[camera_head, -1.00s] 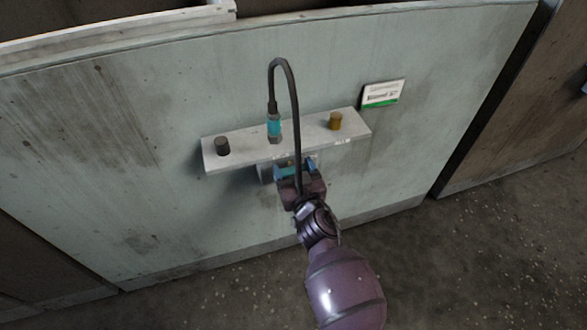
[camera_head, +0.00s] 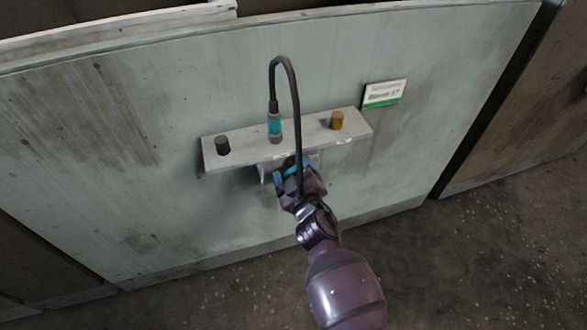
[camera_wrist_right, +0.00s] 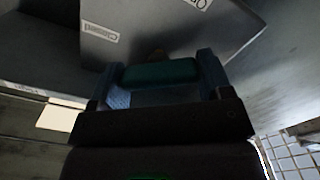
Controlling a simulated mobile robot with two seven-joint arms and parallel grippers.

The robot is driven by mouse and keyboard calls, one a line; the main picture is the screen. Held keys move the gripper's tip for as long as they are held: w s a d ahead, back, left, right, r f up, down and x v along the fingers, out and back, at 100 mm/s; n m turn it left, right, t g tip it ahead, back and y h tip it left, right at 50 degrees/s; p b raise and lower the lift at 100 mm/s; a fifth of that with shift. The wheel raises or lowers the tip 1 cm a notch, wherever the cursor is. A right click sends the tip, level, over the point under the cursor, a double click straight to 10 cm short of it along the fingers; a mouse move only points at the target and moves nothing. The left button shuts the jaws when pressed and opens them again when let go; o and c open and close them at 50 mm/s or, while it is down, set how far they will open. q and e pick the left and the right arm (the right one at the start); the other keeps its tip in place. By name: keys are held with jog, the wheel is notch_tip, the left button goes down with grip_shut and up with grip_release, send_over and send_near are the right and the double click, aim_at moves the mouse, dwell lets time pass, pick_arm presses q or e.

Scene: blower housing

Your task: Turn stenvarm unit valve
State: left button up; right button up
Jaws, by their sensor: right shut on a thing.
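The valve's teal handle (camera_wrist_right: 160,72) lies between the blue fingers of my right gripper (camera_wrist_right: 162,80) in the right wrist view. The fingers are shut on it. In the head view my right gripper (camera_head: 292,170) is just under the grey shelf (camera_head: 243,147) on the wall panel, and it hides the handle. A grey plate behind the handle bears a white label (camera_wrist_right: 99,33) that seems to read "Closed", and part of a second label shows at the top edge. My left gripper is not in view.
On the shelf stand a black knob (camera_head: 222,145), a teal connector (camera_head: 274,125) and a brass-coloured knob (camera_head: 337,120). A dark hose (camera_head: 293,85) loops from the connector down past my right gripper. A white and green sign (camera_head: 384,94) is on the pale wall panel (camera_head: 150,190).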

jog(key=n, duration=0.5)
jog(key=shift+f, duration=0.2)
pick_arm(q)
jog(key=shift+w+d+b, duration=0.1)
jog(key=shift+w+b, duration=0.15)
jog(key=shift+b, duration=0.15)
pick_arm(e)
jog(key=shift+a+n, duration=0.1)
jog(key=shift+n, duration=1.7)
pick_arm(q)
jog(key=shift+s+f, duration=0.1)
pick_arm(e)
jog(key=o, duration=0.9)
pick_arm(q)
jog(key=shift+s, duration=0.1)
pick_arm(e)
jog(key=shift+s, duration=0.15)
